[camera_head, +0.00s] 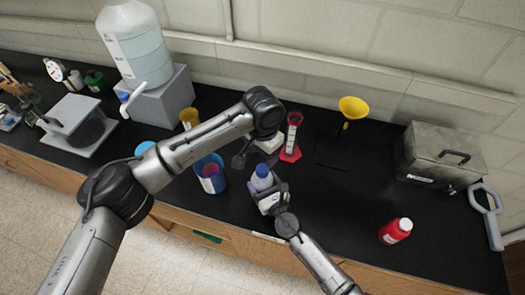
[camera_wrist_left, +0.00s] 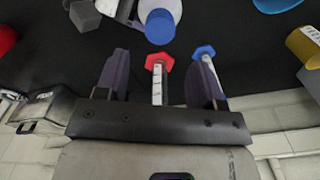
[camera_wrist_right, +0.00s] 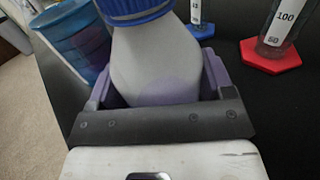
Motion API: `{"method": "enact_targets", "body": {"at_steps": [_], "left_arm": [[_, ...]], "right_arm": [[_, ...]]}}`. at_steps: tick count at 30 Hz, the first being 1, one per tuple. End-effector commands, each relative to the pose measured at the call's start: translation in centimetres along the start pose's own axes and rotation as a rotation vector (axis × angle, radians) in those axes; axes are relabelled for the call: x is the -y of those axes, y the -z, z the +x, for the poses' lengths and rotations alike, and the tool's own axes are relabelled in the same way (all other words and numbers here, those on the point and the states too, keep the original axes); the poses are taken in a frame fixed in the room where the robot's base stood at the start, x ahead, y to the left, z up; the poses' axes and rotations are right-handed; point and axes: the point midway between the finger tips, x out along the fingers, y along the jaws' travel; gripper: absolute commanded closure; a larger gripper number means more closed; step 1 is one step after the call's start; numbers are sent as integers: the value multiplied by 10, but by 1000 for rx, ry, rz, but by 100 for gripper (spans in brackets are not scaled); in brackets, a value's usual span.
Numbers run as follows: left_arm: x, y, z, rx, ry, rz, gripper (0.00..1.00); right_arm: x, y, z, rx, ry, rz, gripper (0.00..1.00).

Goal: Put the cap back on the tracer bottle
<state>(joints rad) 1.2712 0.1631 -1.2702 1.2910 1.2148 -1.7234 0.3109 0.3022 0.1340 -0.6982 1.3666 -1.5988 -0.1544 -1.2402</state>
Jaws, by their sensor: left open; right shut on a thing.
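The white tracer bottle (camera_wrist_right: 155,65) is gripped upright or nearly so by my right gripper (camera_head: 270,192), whose fingers close around its body. The blue cap (camera_wrist_right: 135,10) sits on top of the bottle's neck; I cannot tell how tightly it is seated. The cap also shows in the head view (camera_head: 262,170) and in the left wrist view (camera_wrist_left: 160,26). My left gripper (camera_head: 256,158) is open and empty, just beyond the bottle in the head view and apart from the cap.
A red-based graduated cylinder (camera_head: 291,140) stands behind the bottle, with a blue-based one (camera_wrist_left: 204,53) near it. A blue container (camera_head: 209,183) is close on the left.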

Motion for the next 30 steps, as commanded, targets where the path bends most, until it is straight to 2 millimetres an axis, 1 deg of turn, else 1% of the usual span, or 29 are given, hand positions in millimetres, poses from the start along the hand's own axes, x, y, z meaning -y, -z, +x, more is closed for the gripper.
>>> {"method": "enact_targets", "body": {"at_steps": [5, 14, 17, 20, 30], "left_arm": [[0, 0, 0, 0, 0, -55, 38], [0, 0, 0, 0, 0, -58, 38], [0, 0, 3, 0, 0, -58, 38], [0, 0, 11, 1, 0, -58, 38], [0, 0, 56, 1, 1, -58, 38]], "right_arm": [[0, 1, 0, -2, 0, 0, 92], [0, 1, 0, -2, 0, 0, 92], [0, 1, 0, -2, 0, 0, 92], [0, 1, 0, -2, 0, 0, 92], [0, 1, 0, -2, 0, 0, 92]]}}
